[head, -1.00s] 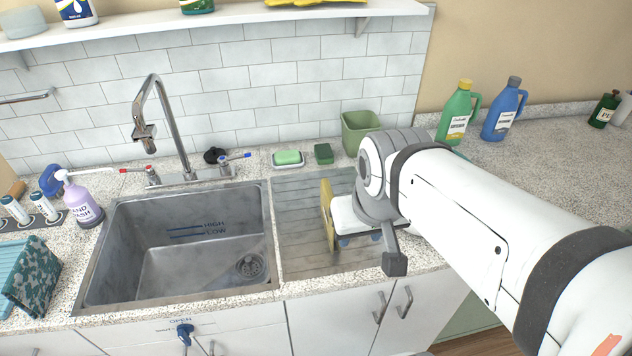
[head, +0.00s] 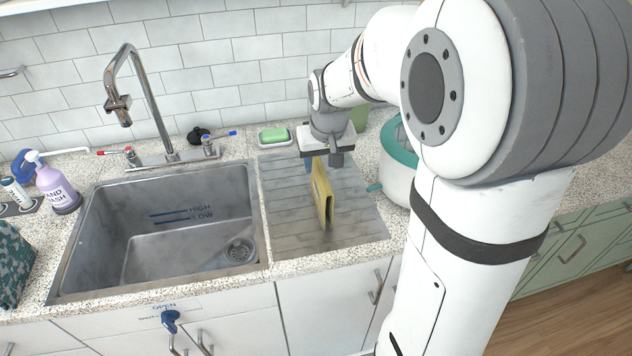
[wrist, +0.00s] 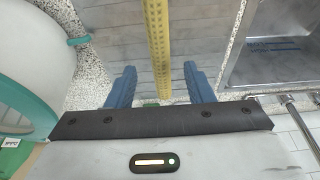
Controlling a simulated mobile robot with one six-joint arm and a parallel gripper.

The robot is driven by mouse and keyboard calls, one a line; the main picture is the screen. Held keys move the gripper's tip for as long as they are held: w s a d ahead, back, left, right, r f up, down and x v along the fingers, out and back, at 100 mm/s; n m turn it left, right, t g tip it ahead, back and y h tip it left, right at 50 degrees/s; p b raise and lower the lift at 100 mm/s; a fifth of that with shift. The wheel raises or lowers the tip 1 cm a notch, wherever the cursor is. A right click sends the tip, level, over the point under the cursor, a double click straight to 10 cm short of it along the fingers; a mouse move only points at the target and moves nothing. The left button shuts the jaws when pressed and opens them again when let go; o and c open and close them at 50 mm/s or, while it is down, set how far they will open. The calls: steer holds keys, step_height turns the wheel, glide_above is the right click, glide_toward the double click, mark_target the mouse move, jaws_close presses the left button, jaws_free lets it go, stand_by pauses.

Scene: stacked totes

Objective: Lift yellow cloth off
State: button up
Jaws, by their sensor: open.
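The yellow cloth (head: 324,196) stands upright as a thin folded panel on the ribbed drainboard (head: 285,225), right of the sink. In the wrist view it shows edge-on as a long yellow strip (wrist: 157,40) running down between the fingers. My gripper (wrist: 159,86) is open, pointing down, with one blue finger on each side of the strip and a gap to both. In the head view my gripper (head: 314,164) is at the cloth's far, upper end. Its fingers are partly hidden there by the cloth.
The sink (head: 165,225) with its tap (head: 140,105) is left of the drainboard. A white and teal pot (head: 398,170) stands close on the right, partly behind my arm. A green sponge on a dish (head: 275,136) lies behind, near the tiled wall.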

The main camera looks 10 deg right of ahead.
mark_target(321, 171)
steer(key=x, duration=0.3)
steer(key=p+x, duration=0.1)
steer(key=x, duration=0.1)
steer(key=shift+s+f, duration=0.15)
steer(key=shift+f, duration=0.3)
steer(key=shift+c, duration=0.6)
jaws_close()
